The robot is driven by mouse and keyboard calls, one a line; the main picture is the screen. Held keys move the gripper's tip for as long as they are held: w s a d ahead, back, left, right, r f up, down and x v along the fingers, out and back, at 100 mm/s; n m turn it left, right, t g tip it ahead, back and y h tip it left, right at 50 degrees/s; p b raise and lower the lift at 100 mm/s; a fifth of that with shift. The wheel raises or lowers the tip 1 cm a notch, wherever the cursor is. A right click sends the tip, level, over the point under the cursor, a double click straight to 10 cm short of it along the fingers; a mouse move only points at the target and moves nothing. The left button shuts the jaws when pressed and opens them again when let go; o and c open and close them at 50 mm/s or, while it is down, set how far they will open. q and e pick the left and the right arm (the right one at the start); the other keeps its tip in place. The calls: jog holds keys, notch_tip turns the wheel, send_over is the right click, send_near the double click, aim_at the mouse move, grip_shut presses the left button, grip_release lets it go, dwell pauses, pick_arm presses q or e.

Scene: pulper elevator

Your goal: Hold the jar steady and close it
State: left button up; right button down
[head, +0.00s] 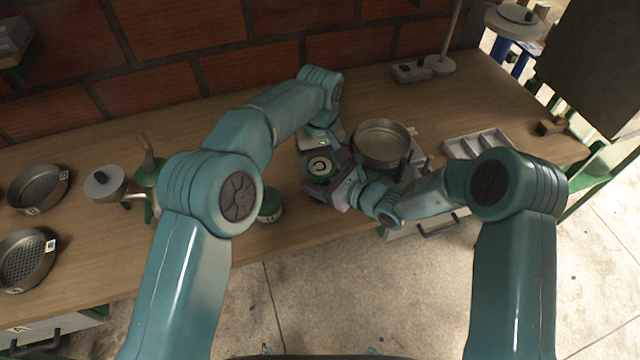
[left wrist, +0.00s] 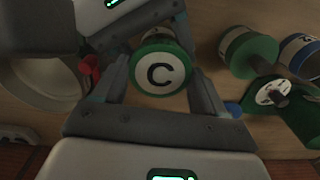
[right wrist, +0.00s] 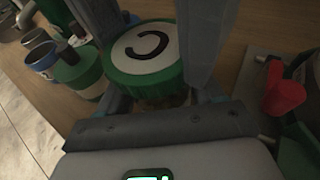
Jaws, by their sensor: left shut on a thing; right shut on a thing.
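The jar (right wrist: 172,100) has a green-rimmed lid (head: 319,166) with a white top marked with a black C. It stands upright at the front of the bench; the lid lies on its mouth. In the left wrist view the lid (left wrist: 160,70) is flanked by fingers. My left gripper (left wrist: 160,75) comes from the wall side, shut at lid height. My right gripper (right wrist: 158,85) comes from the front right, shut lower, around the jar's body. In the right wrist view the lid (right wrist: 143,47) hides most of the jar. I cannot tell how tightly the lid sits.
A round metal pan (head: 382,143) stands just right of the jar. A green-lidded container (head: 270,204) is to the left. Sieves (head: 38,188) lie at the far left, and a grey divided tray (head: 480,150) at the right. The bench's front edge is close.

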pick_arm(q)
jog(key=m, duration=0.3)
jog(key=o, duration=1.2)
jog(key=shift+c, duration=0.2)
jog(key=shift+d, duration=0.1)
pick_arm(e)
jog(key=shift+a, duration=0.1)
pick_arm(q)
notch_tip(320, 180, up, 5)
jog(key=shift+f, duration=0.2)
jog(key=shift+o, duration=0.3)
